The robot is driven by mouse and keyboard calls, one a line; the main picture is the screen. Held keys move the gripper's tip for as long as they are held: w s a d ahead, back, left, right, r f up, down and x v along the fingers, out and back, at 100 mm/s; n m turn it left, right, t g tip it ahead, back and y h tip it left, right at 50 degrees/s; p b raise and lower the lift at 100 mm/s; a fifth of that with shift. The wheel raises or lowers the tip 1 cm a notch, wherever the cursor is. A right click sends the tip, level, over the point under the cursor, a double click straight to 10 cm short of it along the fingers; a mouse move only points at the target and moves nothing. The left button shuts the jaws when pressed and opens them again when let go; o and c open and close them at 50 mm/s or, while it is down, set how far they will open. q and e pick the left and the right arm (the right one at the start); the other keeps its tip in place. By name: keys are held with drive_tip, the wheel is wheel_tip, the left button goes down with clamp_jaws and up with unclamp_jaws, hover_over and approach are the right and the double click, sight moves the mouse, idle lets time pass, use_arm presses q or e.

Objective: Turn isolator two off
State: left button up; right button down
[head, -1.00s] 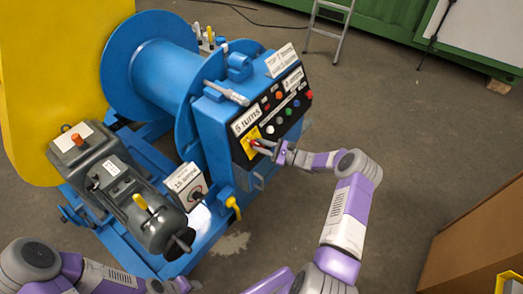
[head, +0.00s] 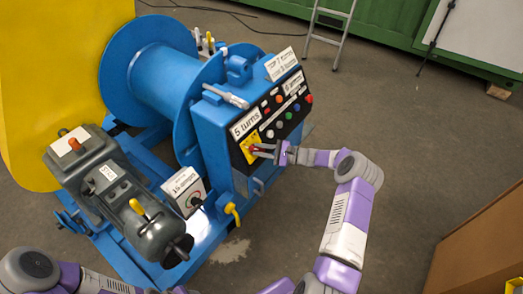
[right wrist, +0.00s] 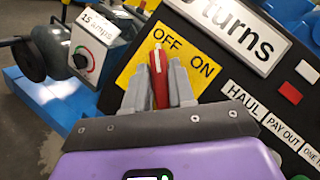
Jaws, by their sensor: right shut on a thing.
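The blue winch machine carries a black control panel (head: 285,112) with a yellow OFF/ON plate (head: 247,141) at its lower left. In the right wrist view the yellow plate (right wrist: 135,72) bears a red handle (right wrist: 158,78) with a white mark. The handle points up in the picture, its tip close beside the word OFF, with ON farther right. My right gripper (head: 256,151) is at this plate, and its two fingers (right wrist: 160,88) are shut on the red handle, one on each side. The handle's lower part is hidden by the gripper. No number for the isolator is readable. My left gripper is out of view.
A "15 amps" box with a dial (right wrist: 82,50) stands left of the panel. Coloured buttons (head: 283,121) sit right of the plate. A grey motor (head: 110,180) and blue drum (head: 150,75) are left. A brown box (head: 485,235) stands lower right; the floor between is clear.

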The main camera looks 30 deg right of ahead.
drive_tip(key=c, duration=1)
unclamp_jaws()
drive_tip(key=shift+c, duration=0.2)
drive_tip(key=p+v, duration=0.1)
drive_tip(key=v, duration=0.6)
drive_tip(key=shift+s+d+p, duration=0.2)
drive_tip(key=shift+d+p, duration=0.05)
drive_tip(key=shift+p, duration=0.1)
